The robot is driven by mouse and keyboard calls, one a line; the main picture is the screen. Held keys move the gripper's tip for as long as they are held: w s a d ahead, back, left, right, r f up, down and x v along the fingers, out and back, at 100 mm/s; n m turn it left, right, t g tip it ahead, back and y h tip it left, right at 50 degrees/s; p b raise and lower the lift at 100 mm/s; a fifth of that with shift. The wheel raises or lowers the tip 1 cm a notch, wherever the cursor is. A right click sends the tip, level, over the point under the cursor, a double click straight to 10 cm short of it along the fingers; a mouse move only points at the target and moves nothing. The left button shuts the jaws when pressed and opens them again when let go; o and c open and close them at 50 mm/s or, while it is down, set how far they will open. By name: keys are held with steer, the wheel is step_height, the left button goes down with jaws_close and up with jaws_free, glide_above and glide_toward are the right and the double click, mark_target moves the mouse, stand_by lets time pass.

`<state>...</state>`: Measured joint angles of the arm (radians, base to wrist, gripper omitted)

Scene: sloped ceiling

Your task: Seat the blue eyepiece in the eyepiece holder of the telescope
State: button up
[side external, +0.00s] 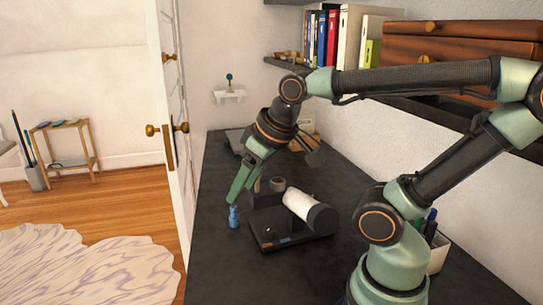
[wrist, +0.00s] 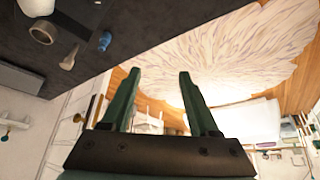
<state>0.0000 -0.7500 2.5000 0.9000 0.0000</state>
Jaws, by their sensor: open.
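The small blue eyepiece (side external: 234,217) stands on the dark worktop, left of the telescope. In the wrist view the eyepiece (wrist: 105,41) lies up and left of the fingers, not between them. The telescope (side external: 300,205) has a white tube with a dark end and sits over a black base; part of its white tube (wrist: 36,6) shows at the wrist view's top left. I cannot make out its eyepiece holder for certain. My gripper (side external: 236,196) is open and empty; in the side view its fingertips appear just above the eyepiece. Both fingers (wrist: 157,76) show apart in the wrist view.
A grey ring-shaped piece (wrist: 43,31) and a small beige piece (wrist: 68,61) stand near the eyepiece. The black base (side external: 290,238) takes up the middle of the worktop. A pen holder (side external: 436,248) stands at the right. The front-left worktop (side external: 215,270) is clear.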

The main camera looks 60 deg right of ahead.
steer(key=m+g, duration=0.6)
steer(key=m, duration=1.6)
glide_above(233, 207)
step_height(233, 207, down, 10)
steer(key=f, duration=0.6)
steer(key=shift+s+d+f, duration=0.1)
steer(key=shift+d+f, duration=0.2)
steer(key=shift+a+f, duration=0.15)
steer(key=shift+f, duration=1.15)
steer(key=shift+a+f, duration=0.15)
steer(key=shift+f, duration=1.15)
jaws_close()
